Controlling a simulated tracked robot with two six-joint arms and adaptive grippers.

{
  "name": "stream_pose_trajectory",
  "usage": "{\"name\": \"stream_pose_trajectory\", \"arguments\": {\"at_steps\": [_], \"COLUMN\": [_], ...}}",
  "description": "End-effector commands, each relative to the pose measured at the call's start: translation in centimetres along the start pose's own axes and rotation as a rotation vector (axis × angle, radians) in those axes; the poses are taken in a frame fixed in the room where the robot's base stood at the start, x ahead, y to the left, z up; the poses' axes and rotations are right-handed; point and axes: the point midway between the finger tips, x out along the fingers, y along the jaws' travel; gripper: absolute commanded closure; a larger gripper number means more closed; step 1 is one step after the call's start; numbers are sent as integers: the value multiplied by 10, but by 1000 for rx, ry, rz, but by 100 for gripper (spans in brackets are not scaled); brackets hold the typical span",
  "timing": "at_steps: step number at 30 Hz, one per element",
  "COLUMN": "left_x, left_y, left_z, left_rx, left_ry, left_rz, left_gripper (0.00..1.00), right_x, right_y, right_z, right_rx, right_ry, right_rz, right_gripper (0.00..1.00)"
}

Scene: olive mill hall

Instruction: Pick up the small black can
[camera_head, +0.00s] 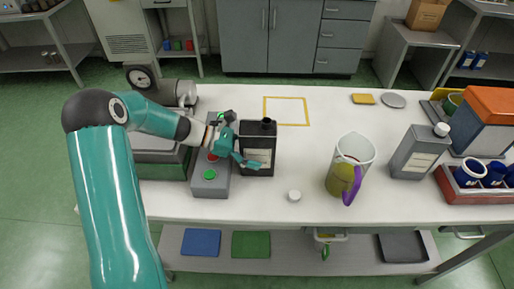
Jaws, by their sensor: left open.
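The small black can (262,141) stands upright on the white table, left of the middle, with a pale label on its front and a dark neck on top. My left gripper (245,157) is at the can's left side, open, with a teal finger reaching across the lower left of its front. I cannot tell whether the finger touches the can. My right gripper is not in view.
A grey button box (222,182) stands close left of the can. A white cap (294,196) lies in front right. A clear jug (350,150) with yellow liquid and a larger grey can (417,153) stand further right. A yellow square outline (287,98) behind is empty.

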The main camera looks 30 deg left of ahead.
Motion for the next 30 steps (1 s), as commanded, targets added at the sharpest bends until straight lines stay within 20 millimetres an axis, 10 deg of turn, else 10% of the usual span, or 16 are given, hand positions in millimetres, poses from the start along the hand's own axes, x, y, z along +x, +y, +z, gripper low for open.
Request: {"name": "stream_pose_trajectory", "arguments": {"at_steps": [4, 20, 30], "left_x": [0, 0, 0], "left_y": [0, 0, 0], "left_z": [0, 0, 0], "left_rx": [0, 0, 0], "left_ry": [0, 0, -1], "left_rz": [0, -1, -1], "left_gripper": [8, 95, 96], "right_x": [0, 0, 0], "right_y": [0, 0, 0], "right_z": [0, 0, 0], "right_rx": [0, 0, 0], "right_ry": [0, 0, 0], "right_rz": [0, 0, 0], "right_gripper": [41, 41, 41]}}
